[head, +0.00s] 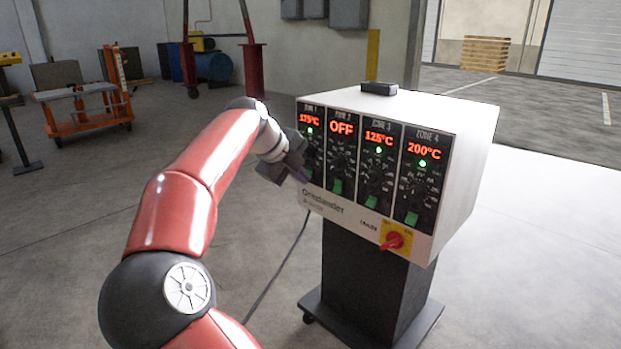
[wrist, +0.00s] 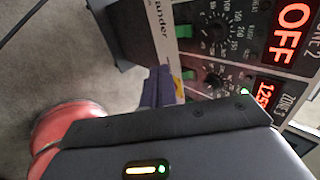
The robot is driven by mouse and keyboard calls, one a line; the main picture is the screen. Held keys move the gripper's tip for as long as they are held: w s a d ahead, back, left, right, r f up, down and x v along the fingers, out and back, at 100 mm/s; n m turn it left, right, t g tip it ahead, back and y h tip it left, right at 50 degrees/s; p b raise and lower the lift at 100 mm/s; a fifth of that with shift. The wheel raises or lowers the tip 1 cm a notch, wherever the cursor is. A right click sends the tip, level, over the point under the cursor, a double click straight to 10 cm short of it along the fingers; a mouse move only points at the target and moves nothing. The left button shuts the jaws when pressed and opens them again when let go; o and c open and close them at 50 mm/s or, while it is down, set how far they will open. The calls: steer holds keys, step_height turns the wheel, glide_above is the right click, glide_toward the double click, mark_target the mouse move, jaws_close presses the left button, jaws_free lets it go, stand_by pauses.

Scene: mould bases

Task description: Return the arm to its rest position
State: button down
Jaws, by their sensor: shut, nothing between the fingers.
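My red arm reaches up from the lower left in the head view. My gripper (head: 300,174) is at the left front of the white control box (head: 468,150), close to the lower part of the Zone 1 panel (head: 311,148). I cannot tell whether it touches the box. In the wrist view my gripper (wrist: 161,86) has its dark fingers together with nothing between them, in front of the panel face. The fingertips hide a small part of the panel.
The box stands on a dark wheeled pedestal (head: 365,265). Displays read 175°C, OFF, 125°C and 200°C. A red-and-yellow rotary switch (head: 394,240) is at lower right. A black block (head: 379,88) lies on top. A cable (head: 275,272) runs down the left. An orange cart (head: 88,110) stands far left.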

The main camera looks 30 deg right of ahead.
steer(key=shift+s+a+r, duration=0.1)
steer(key=shift+a+r, duration=0.05)
steer(key=shift+a, duration=0.15)
